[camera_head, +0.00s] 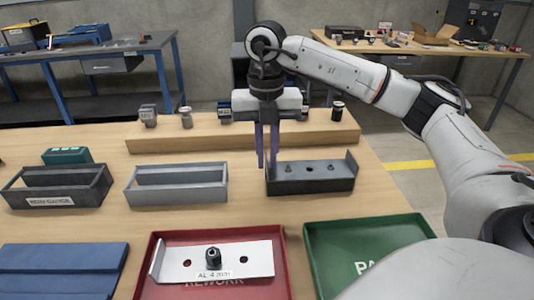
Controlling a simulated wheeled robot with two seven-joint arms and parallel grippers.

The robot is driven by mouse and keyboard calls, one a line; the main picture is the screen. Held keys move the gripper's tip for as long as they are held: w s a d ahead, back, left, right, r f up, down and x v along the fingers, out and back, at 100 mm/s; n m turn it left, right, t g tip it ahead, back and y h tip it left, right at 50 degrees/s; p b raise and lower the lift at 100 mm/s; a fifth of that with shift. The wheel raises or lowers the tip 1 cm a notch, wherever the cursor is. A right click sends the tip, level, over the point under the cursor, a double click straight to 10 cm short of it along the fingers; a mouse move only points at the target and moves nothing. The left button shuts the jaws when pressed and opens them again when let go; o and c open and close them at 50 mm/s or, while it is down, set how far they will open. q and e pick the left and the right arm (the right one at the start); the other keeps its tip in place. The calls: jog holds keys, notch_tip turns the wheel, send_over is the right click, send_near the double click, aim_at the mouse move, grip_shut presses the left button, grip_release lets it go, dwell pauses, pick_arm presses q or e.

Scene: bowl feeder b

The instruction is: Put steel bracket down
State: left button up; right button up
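The dark steel bracket (312,170) lies flat at the right of the middle row on the wooden table. It has holes in its plate and an upright flange at its right end. It seems to rest on a dark block or holder, but I cannot tell the two apart clearly. My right gripper (267,165) points straight down at the bracket's left end. Its two purple fingers show a narrow gap, with the tips beside and partly over that end. Whether they pinch the bracket is unclear. My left gripper is not in view.
A grey empty holder (177,197) and a dark one (55,201) stand to the left. In front are a red tray (148,286) with a silver bracket (240,257), a green tray (318,262) and a blue panel (60,262). A wooden ledge (200,141) with small parts runs behind.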

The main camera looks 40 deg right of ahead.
jog(key=shift+o, duration=0.8)
jog(key=shift+r, duration=0.35)
notch_tip(320, 180, up, 7)
jog(key=shift+f+p, duration=0.2)
jog(key=shift+p, duration=0.4)
notch_tip(320, 180, up, 6)
jog(key=p, duration=0.3)
jog(key=shift+f, duration=0.1)
